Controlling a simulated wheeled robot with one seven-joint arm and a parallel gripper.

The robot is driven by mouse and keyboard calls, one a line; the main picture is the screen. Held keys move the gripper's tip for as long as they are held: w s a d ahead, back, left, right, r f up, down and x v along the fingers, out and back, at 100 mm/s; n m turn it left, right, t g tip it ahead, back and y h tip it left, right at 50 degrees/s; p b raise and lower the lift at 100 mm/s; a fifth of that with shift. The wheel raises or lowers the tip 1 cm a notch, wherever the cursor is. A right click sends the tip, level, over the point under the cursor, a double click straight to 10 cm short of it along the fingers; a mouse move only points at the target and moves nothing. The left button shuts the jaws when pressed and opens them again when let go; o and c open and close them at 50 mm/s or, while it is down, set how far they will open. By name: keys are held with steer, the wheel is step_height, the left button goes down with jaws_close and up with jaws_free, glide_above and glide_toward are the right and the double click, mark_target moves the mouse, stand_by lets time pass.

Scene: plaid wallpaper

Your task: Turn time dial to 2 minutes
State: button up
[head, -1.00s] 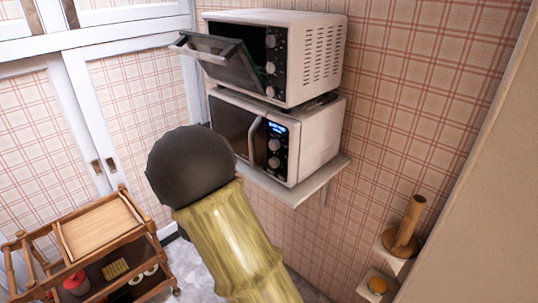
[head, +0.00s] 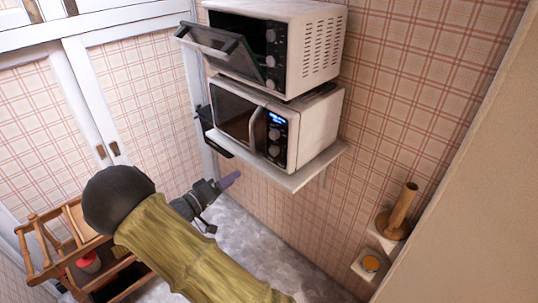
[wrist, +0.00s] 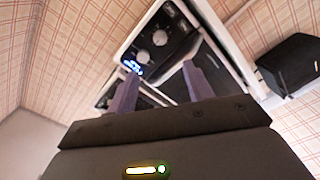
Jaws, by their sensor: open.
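A white microwave (head: 313,125) sits on a wall shelf, with a lit blue display and two round dials (head: 274,142) on its black front panel. In the wrist view the panel and its dials (wrist: 151,48) appear tilted, beyond the fingers. Above it is a white toaster oven (head: 318,45) with its door (head: 218,52) hanging open and several knobs (head: 271,60) in a column. I cannot tell which dial is the time dial. My gripper (head: 233,178) is open and empty, below and left of the microwave's front, apart from it; its purple fingers (wrist: 160,88) show in the wrist view.
A wooden cart (head: 45,235) stands at the lower left. A black object (wrist: 290,65) is at the right of the wrist view. Small wall shelves at right hold a wooden cylinder (head: 402,215) and a round item (head: 371,263). The floor (head: 270,235) below the microwave looks clear.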

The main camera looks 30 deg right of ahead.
mark_target(272, 153)
steer(key=p+x, duration=0.4)
steer(key=x, duration=1.3)
steer(key=c, duration=1)
steer(key=shift+o, duration=0.2)
